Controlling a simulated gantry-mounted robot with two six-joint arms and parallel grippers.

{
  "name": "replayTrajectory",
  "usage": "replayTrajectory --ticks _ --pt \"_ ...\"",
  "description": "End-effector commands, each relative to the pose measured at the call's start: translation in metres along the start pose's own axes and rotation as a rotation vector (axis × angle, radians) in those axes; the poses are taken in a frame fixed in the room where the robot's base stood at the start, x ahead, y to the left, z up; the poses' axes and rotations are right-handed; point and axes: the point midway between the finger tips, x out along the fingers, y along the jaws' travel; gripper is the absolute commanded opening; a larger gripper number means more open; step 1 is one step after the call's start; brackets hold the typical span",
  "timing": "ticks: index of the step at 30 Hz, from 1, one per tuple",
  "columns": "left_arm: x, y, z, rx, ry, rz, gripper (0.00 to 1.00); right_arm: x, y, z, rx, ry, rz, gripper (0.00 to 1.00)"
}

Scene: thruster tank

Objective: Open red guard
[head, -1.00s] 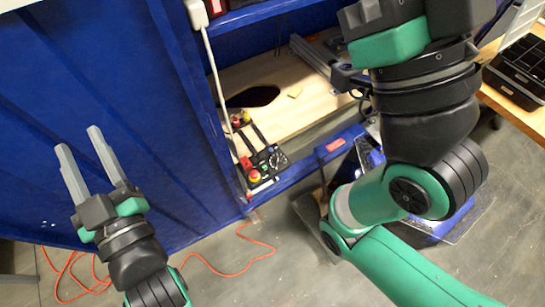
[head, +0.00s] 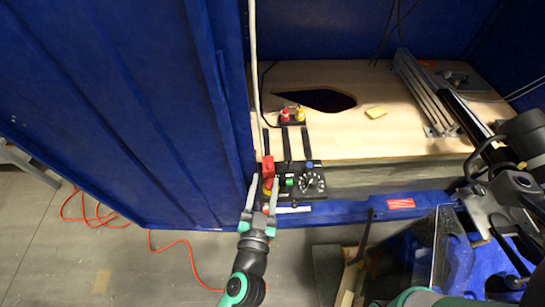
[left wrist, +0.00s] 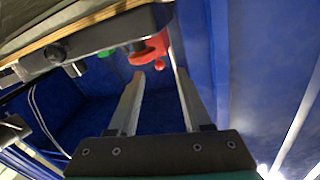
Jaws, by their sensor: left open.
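The black control panel (head: 312,181) sits at the front edge of the tank opening. In the left wrist view the red guard (left wrist: 150,48) shows just beyond the open fingers (left wrist: 156,80); I see no contact. My right arm shows at the right edge; its fingers are not clear.
A wooden board (head: 400,135) with a dark hole (head: 325,100) lies behind the panel. A white cable (head: 254,70) hangs by the blue side wall (head: 100,110). Metal rails (head: 425,95) lie at the right. An orange cable (head: 185,247) runs on the floor.

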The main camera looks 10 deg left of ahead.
Motion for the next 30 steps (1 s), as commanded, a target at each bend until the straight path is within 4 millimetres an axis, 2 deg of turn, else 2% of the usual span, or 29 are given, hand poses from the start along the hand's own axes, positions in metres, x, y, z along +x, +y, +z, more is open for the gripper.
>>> replayTrajectory --ticks 6,12,16,23,30 --pt "0.051 0.0 0.003 -0.001 0.001 -0.003 0.49 -0.012 0.0 0.011 0.0 -0.001 0.0 0.0" --pt "0.083 0.0 0.002 0.0 0.001 -0.002 0.49 -0.019 0.0 0.018 0.0 -0.001 0.0 0.0" --pt "0.091 0.0 0.0 0.0 0.001 -0.001 0.49 -0.02 0.0 0.019 0.0 -0.001 0.0 0.0" --pt "0.092 -0.001 -0.001 0.0 0.001 0.0 0.49 -0.02 0.0 0.018 0.0 -0.001 0.0 0.0" --pt "0.091 -0.001 0.0 0.0 0.001 -0.001 0.06 -0.02 0.0 0.019 0.0 -0.001 0.0 0.0"
